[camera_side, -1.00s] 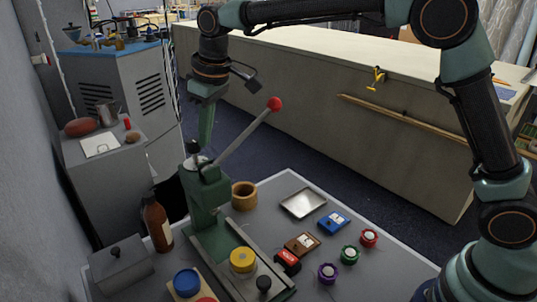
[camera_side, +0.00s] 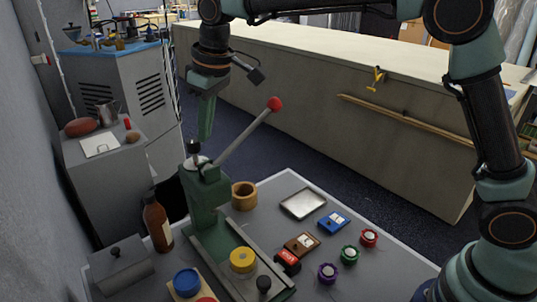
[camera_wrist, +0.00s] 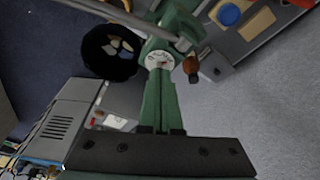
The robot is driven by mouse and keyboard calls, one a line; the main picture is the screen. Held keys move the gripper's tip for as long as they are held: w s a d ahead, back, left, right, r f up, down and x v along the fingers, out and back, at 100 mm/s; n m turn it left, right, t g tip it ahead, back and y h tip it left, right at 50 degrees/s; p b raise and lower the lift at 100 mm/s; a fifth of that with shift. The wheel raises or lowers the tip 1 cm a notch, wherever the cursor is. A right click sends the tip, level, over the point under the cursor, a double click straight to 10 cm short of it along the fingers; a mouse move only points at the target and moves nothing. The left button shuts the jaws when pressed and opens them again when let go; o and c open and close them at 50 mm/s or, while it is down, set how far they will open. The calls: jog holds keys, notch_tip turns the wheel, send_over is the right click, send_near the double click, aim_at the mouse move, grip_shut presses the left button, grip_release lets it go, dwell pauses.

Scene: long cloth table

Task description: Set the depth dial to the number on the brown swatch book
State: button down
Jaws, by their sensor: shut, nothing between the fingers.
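The depth dial (camera_side: 198,161) is a pale disc with a dark knob (camera_side: 193,147) on top of the green press (camera_side: 209,192). In the wrist view the dial (camera_wrist: 159,59) shows dark marks too small to read. The brown swatch book (camera_side: 302,244) lies flat on the bench with a pale label; I cannot read its number. My gripper (camera_side: 204,140) points down just above the dial, close beside the knob in the picture. Its green fingers (camera_wrist: 158,75) are together and hold nothing; they cover part of the dial's near edge.
The press lever with its red ball (camera_side: 274,104) slants up right of my gripper. Blue (camera_side: 333,222) and red (camera_side: 288,261) swatch books lie near the brown one. A brown bottle (camera_side: 157,223) stands left of the press. A metal tray (camera_side: 303,203) lies behind.

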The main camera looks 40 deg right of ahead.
jog(key=v, duration=0.2)
jog(key=w+v, duration=0.1)
jog(key=v, duration=0.1)
jog(key=shift+a+r, duration=0.15)
